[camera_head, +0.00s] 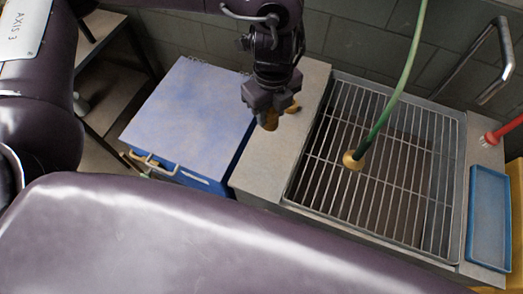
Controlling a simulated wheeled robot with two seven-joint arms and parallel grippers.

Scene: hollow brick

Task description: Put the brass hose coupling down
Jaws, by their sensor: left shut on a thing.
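My left gripper (265,102) points down over the pale stone ledge left of the grated basin. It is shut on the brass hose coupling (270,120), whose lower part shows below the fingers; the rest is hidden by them. I cannot tell whether the coupling touches the ledge (258,165). Another small brass-coloured piece (293,107) shows just right of the fingers; I cannot tell whether it is separate. My right gripper is not in view.
A green hose (390,95) with a brass-coloured end (353,160) hangs over the metal grate (400,190). A blue-white lidded box (190,105) stands left of the ledge. A blue tray (489,215) and a red-handled brush (505,130) are at right. The front of the ledge is clear.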

